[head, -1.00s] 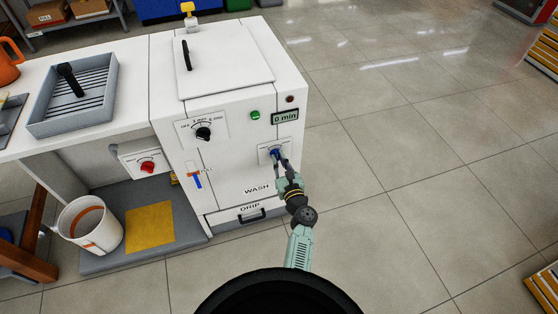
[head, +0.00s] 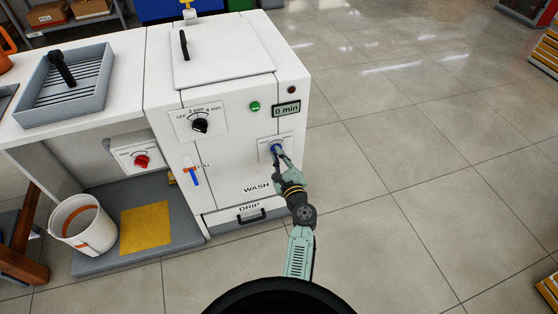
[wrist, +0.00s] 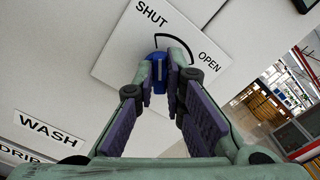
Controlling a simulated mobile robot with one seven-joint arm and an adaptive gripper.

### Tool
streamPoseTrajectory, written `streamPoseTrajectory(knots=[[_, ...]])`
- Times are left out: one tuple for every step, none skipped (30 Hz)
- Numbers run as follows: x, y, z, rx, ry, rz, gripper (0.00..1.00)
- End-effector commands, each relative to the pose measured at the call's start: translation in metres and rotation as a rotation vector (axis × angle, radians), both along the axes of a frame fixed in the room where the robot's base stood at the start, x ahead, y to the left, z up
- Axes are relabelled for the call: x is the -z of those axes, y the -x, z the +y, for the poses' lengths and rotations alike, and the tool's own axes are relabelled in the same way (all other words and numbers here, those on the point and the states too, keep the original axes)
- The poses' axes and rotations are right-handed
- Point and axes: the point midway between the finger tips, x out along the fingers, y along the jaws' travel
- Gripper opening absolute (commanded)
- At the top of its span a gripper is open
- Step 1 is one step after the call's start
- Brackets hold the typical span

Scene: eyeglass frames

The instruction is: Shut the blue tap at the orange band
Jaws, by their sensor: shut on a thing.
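The blue tap (wrist: 159,72) sits on a white plate (wrist: 125,50) marked SHUT at upper left and OPEN at right in the wrist view. My gripper (wrist: 165,68) is shut on the tap, with a finger on each side; the fingers hide part of it. In the head view the tap (head: 276,148) is on the white machine's front, under my gripper (head: 279,153). The fill gauge (head: 195,180) is left of it, with a blue column and an orange band (head: 190,170). The blue appears to reach about the band; the exact level is too small to tell.
The black timer dial (head: 201,125) and a green button (head: 255,106) are above the tap. A display (head: 286,110) reads 0 min. The DRIP drawer (head: 236,218) is below. A red knob (head: 141,161) and white bucket (head: 84,226) are at left.

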Motion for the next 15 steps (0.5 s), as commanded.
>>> streamPoseTrajectory(knots=[[0.0030,0.0003,-0.0003,0.001,0.025,-0.009,0.00],[0.0030,0.0004,-0.0001,0.001,0.042,-0.014,0.00],[0.0030,0.0004,0.0001,0.000,0.061,-0.020,0.00],[0.0030,0.0005,0.0002,0.000,0.072,-0.023,0.00],[0.0029,0.0005,0.0003,0.000,0.084,-0.027,0.00],[0.0028,0.0006,0.0005,0.000,0.098,-0.032,0.00],[0.0025,0.0006,0.0006,0.000,0.108,-0.035,0.00],[0.0024,0.0005,0.0007,0.000,0.117,-0.038,0.00],[0.0021,0.0006,0.0008,0.000,0.126,-0.041,0.00],[0.0020,0.0006,0.0009,0.000,0.131,-0.043,0.00],[0.0019,0.0006,0.0008,0.000,0.136,-0.044,0.00],[0.0017,0.0006,0.0010,0.000,0.141,-0.046,0.00],[0.0017,0.0006,0.0010,-0.001,0.145,-0.046,0.00],[0.0016,0.0006,0.0009,-0.001,0.147,-0.047,0.00],[0.0015,0.0006,0.0010,-0.001,0.150,-0.048,0.00]])
